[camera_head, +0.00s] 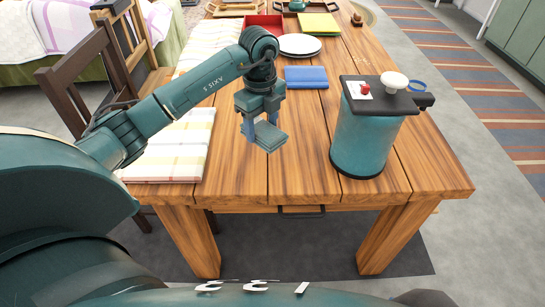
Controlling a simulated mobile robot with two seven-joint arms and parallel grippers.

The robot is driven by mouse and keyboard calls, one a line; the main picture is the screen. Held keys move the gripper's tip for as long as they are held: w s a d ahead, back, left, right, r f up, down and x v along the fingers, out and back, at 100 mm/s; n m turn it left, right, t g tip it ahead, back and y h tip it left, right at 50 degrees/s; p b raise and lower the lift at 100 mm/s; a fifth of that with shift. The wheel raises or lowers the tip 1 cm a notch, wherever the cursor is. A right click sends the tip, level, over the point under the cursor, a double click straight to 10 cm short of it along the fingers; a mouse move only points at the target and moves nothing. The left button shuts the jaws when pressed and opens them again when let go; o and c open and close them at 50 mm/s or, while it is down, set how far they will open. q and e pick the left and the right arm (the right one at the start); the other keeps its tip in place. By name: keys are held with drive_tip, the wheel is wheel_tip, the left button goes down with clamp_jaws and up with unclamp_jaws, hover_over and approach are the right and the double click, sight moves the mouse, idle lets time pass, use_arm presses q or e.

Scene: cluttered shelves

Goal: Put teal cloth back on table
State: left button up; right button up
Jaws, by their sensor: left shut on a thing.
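My left gripper (262,121) reaches in from the left with its fingers pointing down over the near half of the wooden table (290,180). It is shut on a small flat folded teal cloth (271,137). The cloth is close above the table top; I cannot tell whether it touches it. The gripper hides part of the cloth. My right gripper is not in view.
A blue folded cloth (306,77) lies just behind. A large teal canister (361,140) with a dark lid stands right. White plates (300,45), a green-yellow cloth (318,24) and a red tray (263,22) are farther back. A checked runner (170,150) covers the left side.

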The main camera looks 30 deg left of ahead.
use_arm(q)
drive_tip(key=f, duration=0.4)
drive_tip(key=shift+s+a+f, duration=0.1)
drive_tip(key=shift+s+f, duration=0.1)
drive_tip(key=shift+f, duration=2.55)
drive_tip(key=shift+f, duration=0.1)
drive_tip(key=o, duration=1)
drive_tip(key=shift+o, duration=0.2)
drive_tip(key=shift+w, duration=0.1)
